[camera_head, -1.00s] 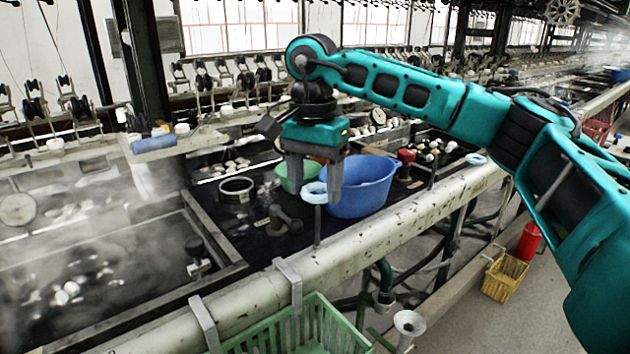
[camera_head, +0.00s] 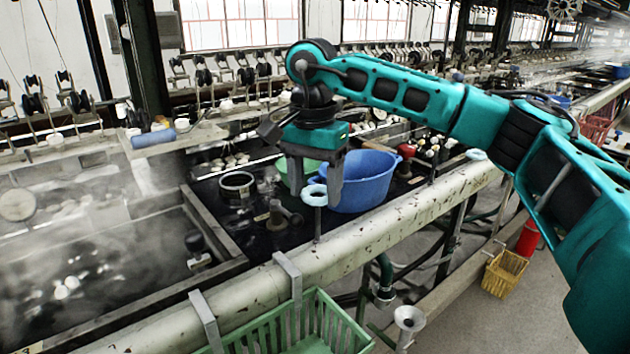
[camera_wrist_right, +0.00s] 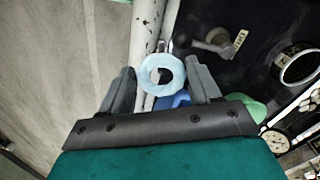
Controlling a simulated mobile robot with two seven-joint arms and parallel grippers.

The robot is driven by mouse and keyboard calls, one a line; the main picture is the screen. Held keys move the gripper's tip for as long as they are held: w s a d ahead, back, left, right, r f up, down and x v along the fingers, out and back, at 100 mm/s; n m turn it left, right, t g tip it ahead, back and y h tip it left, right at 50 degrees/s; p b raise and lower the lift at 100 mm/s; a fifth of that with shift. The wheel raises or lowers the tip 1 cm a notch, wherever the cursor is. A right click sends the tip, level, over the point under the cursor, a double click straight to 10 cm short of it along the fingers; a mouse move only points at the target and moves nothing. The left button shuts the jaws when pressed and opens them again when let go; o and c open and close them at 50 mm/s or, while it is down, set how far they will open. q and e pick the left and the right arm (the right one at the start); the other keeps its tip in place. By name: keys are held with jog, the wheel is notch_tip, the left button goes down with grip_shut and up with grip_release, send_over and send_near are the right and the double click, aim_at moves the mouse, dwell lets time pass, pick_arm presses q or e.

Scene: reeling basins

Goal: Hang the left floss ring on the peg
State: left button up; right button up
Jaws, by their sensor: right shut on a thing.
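The left floss ring (camera_head: 314,194) is a small pale-blue ring at the top of a thin upright post (camera_head: 317,224) on the pale pipe. My right gripper (camera_head: 315,197) reaches down over it and is shut on it, one finger on each side. In the right wrist view the ring (camera_wrist_right: 162,75) shows between the two fingertips. Whether the ring still touches the post is hard to tell. A second pale-blue ring (camera_head: 476,155) is farther right along the pipe. A thin upright rod (camera_head: 433,165), possibly the peg, stands between the rings. My left gripper is not in view.
The long pale pipe (camera_head: 375,223) runs along the basin's front edge. A blue tub (camera_head: 366,182) stands just behind my gripper. A green crate (camera_head: 320,335) hangs at the front. A steaming basin (camera_head: 110,270) lies left, a yellow basket (camera_head: 504,273) on the floor.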

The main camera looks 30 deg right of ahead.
jog(key=shift+f+b, duration=0.7)
jog(key=shift+f, duration=0.85)
jog(key=o, duration=0.8)
jog(key=shift+o, duration=0.2)
jog(key=shift+r, duration=0.15)
notch_tip(320, 180, up, 13)
jog(key=p, duration=0.3)
jog(key=shift+a+p, duration=0.1)
jog(key=shift+p, duration=0.25)
